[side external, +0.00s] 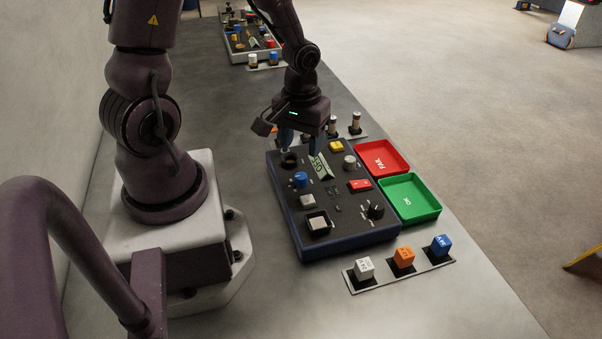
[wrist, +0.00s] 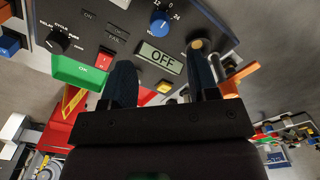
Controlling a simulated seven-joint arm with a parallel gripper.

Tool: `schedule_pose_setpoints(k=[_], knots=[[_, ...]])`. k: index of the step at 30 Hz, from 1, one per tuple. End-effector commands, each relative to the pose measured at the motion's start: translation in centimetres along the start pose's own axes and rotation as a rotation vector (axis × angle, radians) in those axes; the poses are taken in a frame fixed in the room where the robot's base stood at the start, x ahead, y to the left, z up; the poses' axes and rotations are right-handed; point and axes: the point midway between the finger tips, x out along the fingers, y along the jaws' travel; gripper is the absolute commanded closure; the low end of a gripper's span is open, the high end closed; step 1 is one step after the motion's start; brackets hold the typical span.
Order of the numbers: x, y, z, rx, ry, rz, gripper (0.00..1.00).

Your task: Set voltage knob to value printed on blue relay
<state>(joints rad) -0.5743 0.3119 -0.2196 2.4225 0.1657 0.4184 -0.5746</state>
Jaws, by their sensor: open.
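The blue voltage knob (side external: 300,179) sits on the dark control panel (side external: 283,203). In the wrist view the knob (wrist: 160,22) has a white mark, with 12, 0 and 24 printed around it. The display (wrist: 160,57) below it reads OFF. The blue relay (side external: 441,244) stands at the right end of the front strip; its white print is too small to read surely. My gripper (side external: 300,147) is open and empty above the panel's far end, apart from the knob. In the wrist view its fingers (wrist: 162,68) are spread on either side of the display.
White (side external: 364,268) and orange (side external: 403,257) relays share the strip. Red FAIL (side external: 383,159) and green OK (side external: 409,200) trays adjoin the panel. A black selector (side external: 375,209), red switch (side external: 360,184) and yellow button (side external: 336,147) stand up from the panel. A second panel (side external: 250,42) lies farther back.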

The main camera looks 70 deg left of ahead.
Motion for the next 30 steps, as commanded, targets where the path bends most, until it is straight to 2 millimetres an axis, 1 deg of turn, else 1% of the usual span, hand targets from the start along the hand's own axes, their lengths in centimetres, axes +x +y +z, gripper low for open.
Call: schedule_pose_setpoints(k=[1, 6, 12, 18, 28, 29, 30], knots=[[1.2, 0.0, 0.2, 0.004, -0.009, -0.002, 0.46], [4.2, 0.0, 0.2, 0.004, -0.007, -0.002, 0.46], [7.1, 0.0, 0.2, 0.004, -0.005, -0.002, 0.46], [8.4, 0.0, 0.1, 0.003, -0.001, 0.000, 0.46], [8.6, 0.0, 0.1, 0.003, 0.000, 0.000, 0.46], [8.6, 0.0, 0.1, 0.003, 0.000, 0.000, 0.52], [8.6, 0.0, 0.1, 0.003, 0.000, 0.000, 0.62]])
